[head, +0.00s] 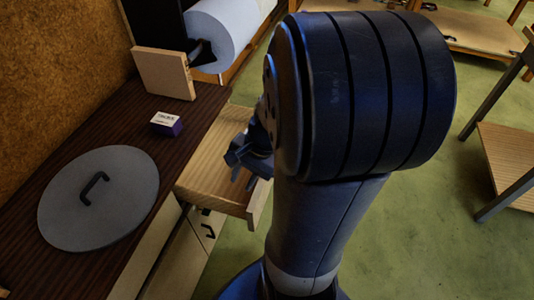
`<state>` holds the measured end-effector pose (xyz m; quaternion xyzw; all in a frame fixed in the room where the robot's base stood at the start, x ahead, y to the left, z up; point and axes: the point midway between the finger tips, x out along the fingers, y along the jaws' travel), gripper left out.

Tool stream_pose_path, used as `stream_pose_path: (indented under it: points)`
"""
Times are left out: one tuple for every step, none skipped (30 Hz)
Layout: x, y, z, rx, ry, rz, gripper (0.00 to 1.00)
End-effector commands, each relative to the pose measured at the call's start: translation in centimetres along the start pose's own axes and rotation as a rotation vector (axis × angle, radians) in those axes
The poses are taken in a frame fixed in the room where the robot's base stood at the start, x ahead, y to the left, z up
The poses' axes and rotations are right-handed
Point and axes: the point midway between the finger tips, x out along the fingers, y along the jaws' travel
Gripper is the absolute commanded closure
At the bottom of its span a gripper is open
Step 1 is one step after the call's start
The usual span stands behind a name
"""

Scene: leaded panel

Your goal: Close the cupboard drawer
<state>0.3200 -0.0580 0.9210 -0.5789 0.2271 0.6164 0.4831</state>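The cupboard (85,245) runs along the left side, with a dark wooden top. Its drawer (205,181) is pulled out to the right, with its pale wooden inside showing from above. My gripper (243,172) is over the open drawer, near its front side. My arm hides part of the gripper and the far right part of the drawer. I cannot tell from this view whether the fingers touch the drawer. The fingers look spread apart, with nothing seen between them.
A wooden table (508,160) is at the right. Green floor (425,225) between is clear.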

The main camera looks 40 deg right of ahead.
Motion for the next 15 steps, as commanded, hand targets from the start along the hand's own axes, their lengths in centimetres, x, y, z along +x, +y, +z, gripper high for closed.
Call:
stream_pose_path:
  points:
    - [0.8, 0.6, -2.2, 0.118, -0.017, -0.025, 0.77]
    - [0.9, 0.9, -3.4, 0.186, -0.028, -0.042, 0.79]
    - [1.1, 1.3, -4.9, 0.273, -0.042, -0.066, 0.83]
    - [1.3, 1.7, -6.1, 0.34, -0.052, -0.085, 0.85]
    - [1.4, 2.1, -7.3, 0.407, -0.063, -0.104, 0.88]
    - [1.6, 2.8, -8.9, 0.493, -0.078, -0.131, 0.91]
    - [1.8, 3.4, -10.1, 0.558, -0.09, -0.153, 0.93]
    - [2.0, 4.0, -11.2, 0.624, -0.101, -0.174, 0.96]
    - [2.2, 5.0, -12.8, 0.71, -0.116, -0.204, 0.99]
    - [2.4, 5.8, -14.0, 0.773, -0.129, -0.228, 1.0]
    - [2.6, 6.6, -15.1, 0.836, -0.142, -0.251, 1.0]
    - [2.8, 7.8, -16.6, 0.917, -0.157, -0.283, 1.0]
    - [2.9, 8.7, -17.6, 0.973, -0.168, -0.308, 1.0]
    - [3.1, 9.6, -18.5, 1.027, -0.18, -0.33, 1.0]
    - [3.3, 10.7, -19.6, 1.091, -0.195, -0.359, 1.0]
